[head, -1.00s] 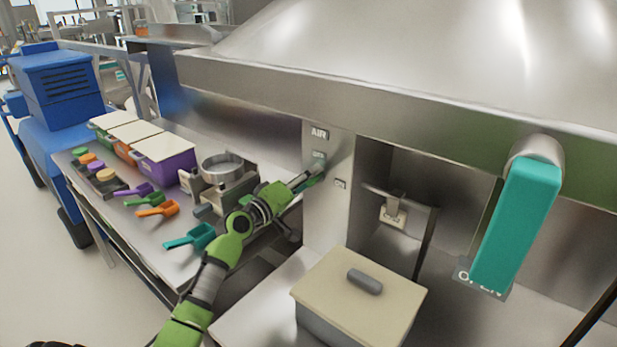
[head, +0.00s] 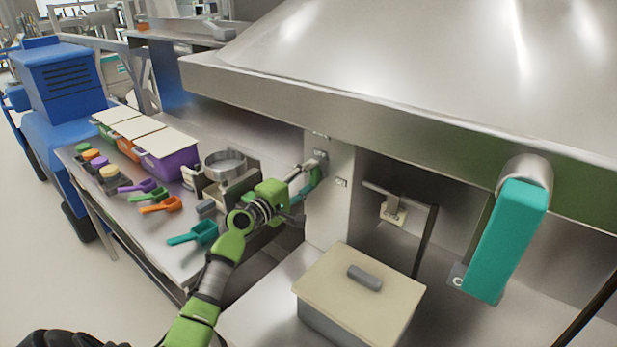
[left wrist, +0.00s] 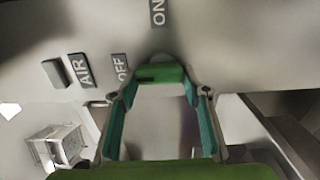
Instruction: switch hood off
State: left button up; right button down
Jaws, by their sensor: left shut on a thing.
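The grey hood control panel (head: 326,205) stands under the hood's front edge. My left gripper (head: 315,177) is at its upper part, beside a small label. In the left wrist view the left gripper (left wrist: 160,100) has its teal-padded fingers on either side of a green switch piece (left wrist: 160,73) on the panel. I take it to be the hood switch, and the fingers are shut on it. An OFF label (left wrist: 121,68) is left of it and an ON label (left wrist: 158,12) is above it. An AIR label (left wrist: 84,71) is further left. My right gripper is not in view.
The metal hood (head: 390,75) overhangs the panel. A teal lever (head: 507,240) hangs at right. A lidded box (head: 350,300) stands below the panel. At left, a table (head: 150,245) carries scoops, bins and a pot (head: 225,165). A blue machine (head: 60,85) stands behind.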

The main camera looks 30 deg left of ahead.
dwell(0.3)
pick_arm(q)
jog(key=o, duration=1.1)
jog(key=s, duration=0.8)
jog(key=s+a, duration=0.1)
jog(key=s, duration=0.3)
jog(key=shift+f, duration=0.15)
